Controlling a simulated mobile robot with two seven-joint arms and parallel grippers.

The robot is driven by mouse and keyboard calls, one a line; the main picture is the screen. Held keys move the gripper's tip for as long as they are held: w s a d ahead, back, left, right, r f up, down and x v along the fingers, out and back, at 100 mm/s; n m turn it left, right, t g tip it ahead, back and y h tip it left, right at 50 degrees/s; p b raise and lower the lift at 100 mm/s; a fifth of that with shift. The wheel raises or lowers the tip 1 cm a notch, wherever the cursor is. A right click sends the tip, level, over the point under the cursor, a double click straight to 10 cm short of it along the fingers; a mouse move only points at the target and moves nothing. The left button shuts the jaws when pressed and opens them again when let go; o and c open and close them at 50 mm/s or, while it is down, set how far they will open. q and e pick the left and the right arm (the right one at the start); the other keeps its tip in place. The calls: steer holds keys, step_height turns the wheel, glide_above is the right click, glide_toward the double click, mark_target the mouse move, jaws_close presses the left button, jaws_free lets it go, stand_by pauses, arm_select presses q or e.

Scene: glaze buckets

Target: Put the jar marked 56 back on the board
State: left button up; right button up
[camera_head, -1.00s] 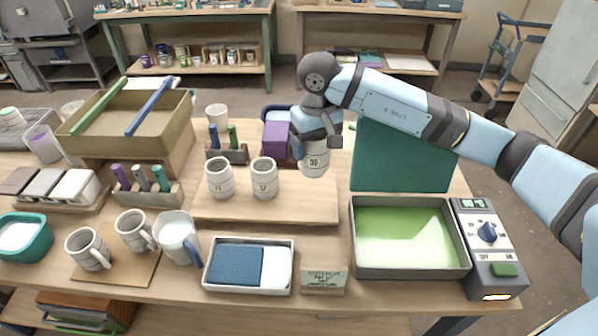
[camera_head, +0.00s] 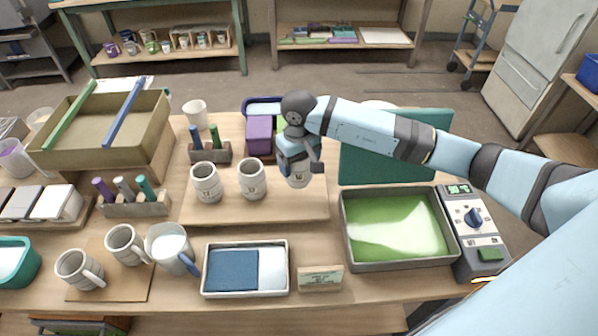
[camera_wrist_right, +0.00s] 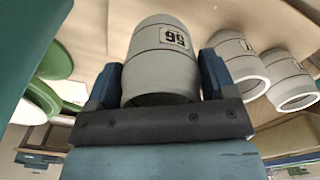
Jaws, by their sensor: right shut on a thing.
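My right gripper (camera_head: 297,158) is shut on a grey ringed jar and holds it upright at the right part of the wooden board (camera_head: 235,212). The jar (camera_head: 299,180) is partly hidden by the gripper in the head view. In the right wrist view the jar (camera_wrist_right: 162,60) sits between the two fingers (camera_wrist_right: 160,85), and its label looks like 56. Its base is at or just above the board; I cannot tell if it touches. Two similar jars, one left (camera_head: 206,183) and one nearer (camera_head: 252,179), stand on the board. My left gripper is out of view.
A tray of green glaze (camera_head: 400,265) and a control box (camera_head: 473,225) stand at the right. A dark green panel (camera_head: 385,165) is close to the right of the held jar. A purple block (camera_head: 259,135) stands behind the board. The board's front strip is clear.

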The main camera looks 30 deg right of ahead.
mark_target(299, 175)
step_height(299, 175, down, 4)
steer(key=shift+f, duration=0.65)
steer(key=o, duration=1.1)
steer(key=shift+r+p, duration=0.3)
step_height(299, 175, up, 10)
steer(key=shift+r+b, duration=0.2)
steer(key=shift+b, duration=0.7)
steer(key=shift+r, duration=0.75)
